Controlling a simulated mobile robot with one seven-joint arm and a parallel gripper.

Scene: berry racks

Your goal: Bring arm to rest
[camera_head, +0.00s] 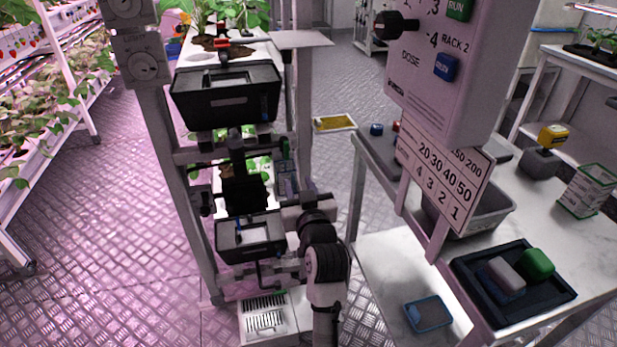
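My arm (326,268) rises from the bottom centre of the head view, grey with dark joints. It bends at a dark joint and reaches up and left toward the tall grey rack frame (170,165). My gripper is not clearly distinguishable among the dark parts around the frame, and its fingers cannot be made out. I cannot tell whether it touches anything.
A black bin (225,105) sits high on the frame, with a smaller black tray (248,243) below. A control panel (450,60) hangs at upper right. A white table (585,235) carries a dark tray (520,310). Metal floor (110,220) is clear at left.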

